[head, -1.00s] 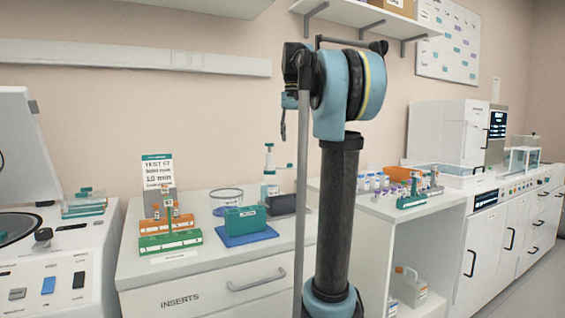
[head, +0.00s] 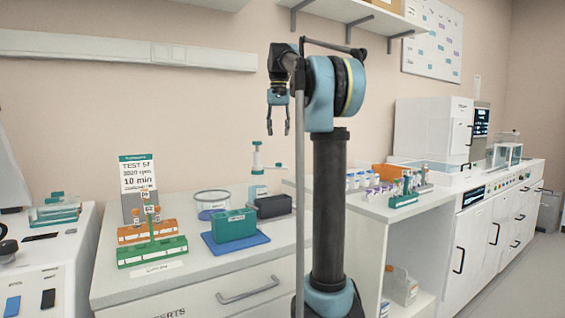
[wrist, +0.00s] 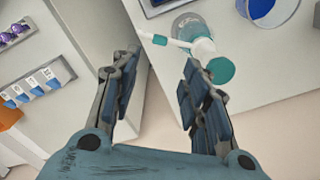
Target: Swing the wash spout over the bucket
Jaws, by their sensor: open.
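The wash bottle (head: 257,182) stands upright at the back of the counter, with a teal cap and a thin side spout (head: 270,167). The spout points right in the head view, away from the round clear tub (head: 211,197) with blue in it, which looks like the bucket. In the wrist view the bottle (wrist: 202,45) is just beyond my fingers, its spout (wrist: 174,42) pointing left, and the blue tub (wrist: 275,8) is cut by the top edge. My gripper (head: 278,128) is open and empty, fingers downward, above the counter; it touches nothing that I can see.
A teal box (head: 233,225) on a blue mat stands in front of the tub, and a dark box (head: 272,206) in front of the bottle. Orange and green racks (head: 152,250) and a sign (head: 138,174) are at left. Vial racks (head: 400,190) are at right.

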